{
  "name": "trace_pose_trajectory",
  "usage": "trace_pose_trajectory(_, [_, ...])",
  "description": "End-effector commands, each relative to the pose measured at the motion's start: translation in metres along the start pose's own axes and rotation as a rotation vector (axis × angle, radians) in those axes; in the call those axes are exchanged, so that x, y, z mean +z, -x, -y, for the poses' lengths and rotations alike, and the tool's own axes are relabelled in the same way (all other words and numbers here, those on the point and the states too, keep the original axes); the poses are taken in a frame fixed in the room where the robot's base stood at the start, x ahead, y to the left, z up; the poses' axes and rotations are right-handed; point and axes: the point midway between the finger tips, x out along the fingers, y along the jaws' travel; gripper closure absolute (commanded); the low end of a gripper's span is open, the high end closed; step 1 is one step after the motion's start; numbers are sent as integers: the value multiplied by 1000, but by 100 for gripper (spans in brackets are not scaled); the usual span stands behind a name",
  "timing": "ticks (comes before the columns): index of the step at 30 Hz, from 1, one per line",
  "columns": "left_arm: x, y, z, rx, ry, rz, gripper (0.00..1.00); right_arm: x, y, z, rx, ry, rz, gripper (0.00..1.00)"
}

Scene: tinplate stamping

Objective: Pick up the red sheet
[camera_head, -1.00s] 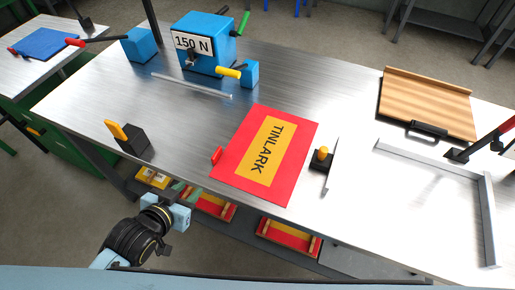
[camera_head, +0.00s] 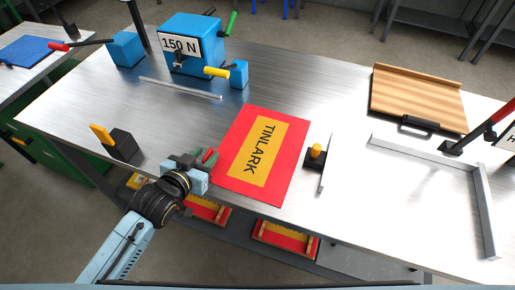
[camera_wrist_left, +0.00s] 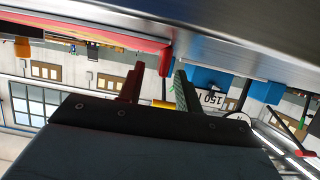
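The red sheet (camera_head: 237,173), with a yellow panel reading TINLARK, lies flat on the metal table toward its front edge. A small red tab (camera_head: 208,156) stands at its left edge; it also shows in the left wrist view (camera_wrist_left: 165,61). My left gripper (camera_head: 204,159) is at the sheet's left edge, beside the tab. In the left wrist view its two fingers (camera_wrist_left: 158,75) are apart, with the tab near and between their tips. I cannot tell whether either finger touches it. My right gripper is not in view.
A black block with an orange tab (camera_head: 121,145) stands left of my gripper. A black block with a yellow knob (camera_head: 316,156) stands right of the sheet. A blue 150 N machine (camera_head: 193,44) is behind, a wooden board (camera_head: 418,92) at back right, and a metal angle rail (camera_head: 482,205) at right.

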Motion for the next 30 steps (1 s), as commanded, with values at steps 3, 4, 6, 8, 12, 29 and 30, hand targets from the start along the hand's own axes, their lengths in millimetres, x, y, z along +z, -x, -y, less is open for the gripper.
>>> trace_pose_trajectory(3, [1, -19, 1, 0, 1, -1, 65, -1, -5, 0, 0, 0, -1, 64])
trace_pose_trajectory(4, [1, -22, 0, 0, 1, 0, 65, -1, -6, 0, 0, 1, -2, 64])
trace_pose_trajectory(6, [1, -26, 0, 1, 0, -1, 65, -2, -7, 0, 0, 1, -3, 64])
trace_pose_trajectory(8, [1, -28, 0, 1, 0, 0, 65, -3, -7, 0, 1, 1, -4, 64])
trace_pose_trajectory(12, [1, -28, 0, 0, 0, 0, 65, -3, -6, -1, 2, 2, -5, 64])
trace_pose_trajectory(29, [0, -27, 0, 0, 0, -2, 100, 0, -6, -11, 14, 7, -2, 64])
trace_pose_trajectory(30, [0, -27, 0, 0, 0, -2, 100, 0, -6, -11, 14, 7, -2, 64])
